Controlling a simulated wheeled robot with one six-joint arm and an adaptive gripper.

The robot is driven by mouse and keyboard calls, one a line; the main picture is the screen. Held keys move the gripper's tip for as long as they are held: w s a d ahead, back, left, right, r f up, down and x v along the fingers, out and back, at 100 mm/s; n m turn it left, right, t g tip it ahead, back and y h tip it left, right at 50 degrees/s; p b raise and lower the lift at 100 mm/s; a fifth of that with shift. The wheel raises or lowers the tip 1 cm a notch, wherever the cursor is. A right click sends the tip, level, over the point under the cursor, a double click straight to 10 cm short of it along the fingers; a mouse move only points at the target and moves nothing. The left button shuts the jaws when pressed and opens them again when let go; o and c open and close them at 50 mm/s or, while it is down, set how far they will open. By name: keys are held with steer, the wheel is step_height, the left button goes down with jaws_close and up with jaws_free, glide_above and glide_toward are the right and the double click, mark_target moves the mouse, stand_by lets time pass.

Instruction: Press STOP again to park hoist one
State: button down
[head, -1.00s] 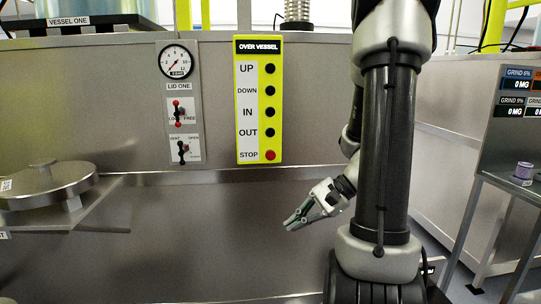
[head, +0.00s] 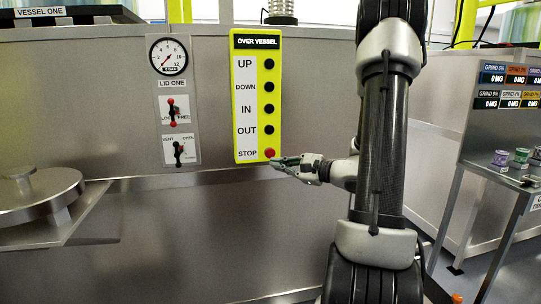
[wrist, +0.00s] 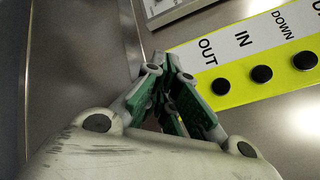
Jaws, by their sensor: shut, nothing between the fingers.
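The yellow OVER VESSEL button panel (head: 258,100) is upright on the steel wall, with black buttons for UP, DOWN, IN and OUT. Its red STOP button (head: 270,153) is lowest. My gripper (head: 273,162) is shut and empty, with its fingertips just below and beside the STOP button in the head view. I cannot tell whether they touch it. In the wrist view, my gripper (wrist: 165,68) covers the STOP end of the panel (wrist: 243,92). The OUT, IN and DOWN buttons show beyond the fingers, and STOP is hidden there.
A LID ONE panel (head: 174,100) with a gauge and two switches is left of the button panel. A round steel lid (head: 38,192) sits at far left. A stand (head: 500,168) with small coloured jars is at right. A ledge runs below the panels.

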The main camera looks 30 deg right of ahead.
mark_target(272, 154)
steer(key=shift+w, duration=0.1)
steer(key=shift+w+d, duration=0.4)
steer(key=shift+w, duration=0.95)
steer(key=shift+w+d, duration=0.4)
steer(key=shift+w, duration=1)
steer(key=shift+w+d, duration=0.4)
steer(key=shift+w, duration=0.95)
steer(key=shift+w, duration=0.1)
steer(key=shift+w+d, duration=0.1)
steer(key=shift+w, duration=0.2)
steer(key=shift+w+d, duration=0.15)
steer(key=shift+w, duration=0.3)
steer(key=shift+s, duration=0.1)
steer(key=shift+s+a, duration=0.25)
steer(key=shift+s, duration=0.5)
steer(key=shift+s, duration=0.1)
